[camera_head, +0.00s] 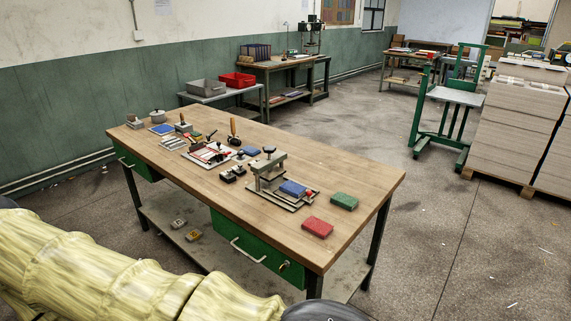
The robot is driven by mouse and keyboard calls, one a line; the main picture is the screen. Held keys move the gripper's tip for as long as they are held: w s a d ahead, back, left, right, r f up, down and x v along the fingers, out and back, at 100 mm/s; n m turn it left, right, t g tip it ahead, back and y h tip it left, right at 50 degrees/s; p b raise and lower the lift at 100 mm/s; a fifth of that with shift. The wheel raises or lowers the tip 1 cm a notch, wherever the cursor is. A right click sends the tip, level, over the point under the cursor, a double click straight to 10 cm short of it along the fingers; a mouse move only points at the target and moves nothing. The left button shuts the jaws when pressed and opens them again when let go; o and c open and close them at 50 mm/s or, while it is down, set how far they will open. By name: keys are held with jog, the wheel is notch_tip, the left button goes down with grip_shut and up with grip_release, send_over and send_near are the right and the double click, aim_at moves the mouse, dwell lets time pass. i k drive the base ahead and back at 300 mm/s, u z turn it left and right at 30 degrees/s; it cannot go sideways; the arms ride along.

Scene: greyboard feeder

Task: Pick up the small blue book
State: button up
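Several blue flat items lie on the wooden workbench (352,172). A small blue book-like block (293,188) sits on the base of a small metal press (268,171), right of the middle. A smaller blue block (251,151) lies farther back on the bench. A flat blue piece (161,129) lies near the far left end. I cannot tell for sure which one is the task's small blue book. My gripper is not in view.
A red book (317,227) and a green book (344,201) lie near the bench's right end. A green stand (450,105) and paper stacks (512,130) are at right. Floor between is mostly clear.

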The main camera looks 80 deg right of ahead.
aim_at(296, 190)
jog(key=z, duration=1.45)
